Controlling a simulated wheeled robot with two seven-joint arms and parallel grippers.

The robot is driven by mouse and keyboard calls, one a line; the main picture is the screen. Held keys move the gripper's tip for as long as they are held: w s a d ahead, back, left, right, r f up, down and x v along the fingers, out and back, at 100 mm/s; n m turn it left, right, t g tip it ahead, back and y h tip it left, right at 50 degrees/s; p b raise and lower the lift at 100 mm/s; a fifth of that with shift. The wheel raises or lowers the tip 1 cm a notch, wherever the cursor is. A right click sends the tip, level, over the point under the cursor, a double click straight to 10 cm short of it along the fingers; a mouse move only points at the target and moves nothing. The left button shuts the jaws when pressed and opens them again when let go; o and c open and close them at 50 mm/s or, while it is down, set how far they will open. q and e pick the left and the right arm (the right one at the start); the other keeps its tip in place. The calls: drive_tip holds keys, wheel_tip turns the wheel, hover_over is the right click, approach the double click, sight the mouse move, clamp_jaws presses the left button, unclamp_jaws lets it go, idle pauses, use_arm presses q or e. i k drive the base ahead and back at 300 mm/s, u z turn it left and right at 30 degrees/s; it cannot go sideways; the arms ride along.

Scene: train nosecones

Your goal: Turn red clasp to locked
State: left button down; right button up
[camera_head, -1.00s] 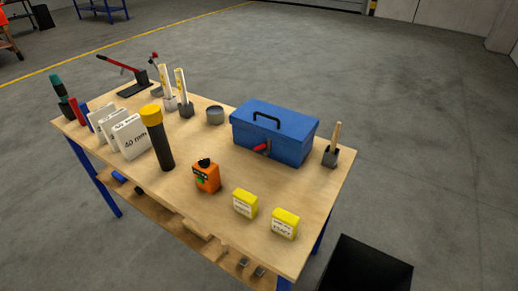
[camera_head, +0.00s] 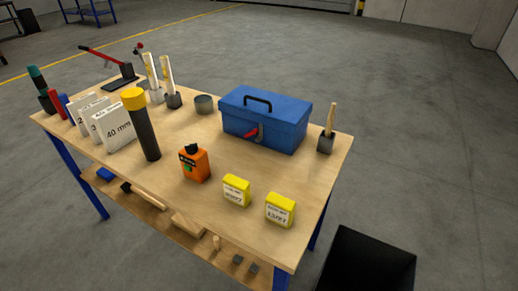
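A blue toolbox (camera_head: 266,121) with a black top handle stands at the back right of the wooden workbench. The red clasp (camera_head: 250,133) is on its front face, beside a small grey metal piece (camera_head: 261,134). The clasp slants from lower left to upper right; from this distance I cannot tell whether it is locked. The toolbox lid looks closed. Neither of my grippers shows in the head view.
A black bin (camera_head: 365,262) stands at the front right. Bench space before the toolbox is clear.

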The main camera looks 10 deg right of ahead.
sight(254, 131)
drive_tip(key=u, duration=2.05)
drive_tip(key=i, duration=3.35)
drive_tip(key=z, duration=4.35)
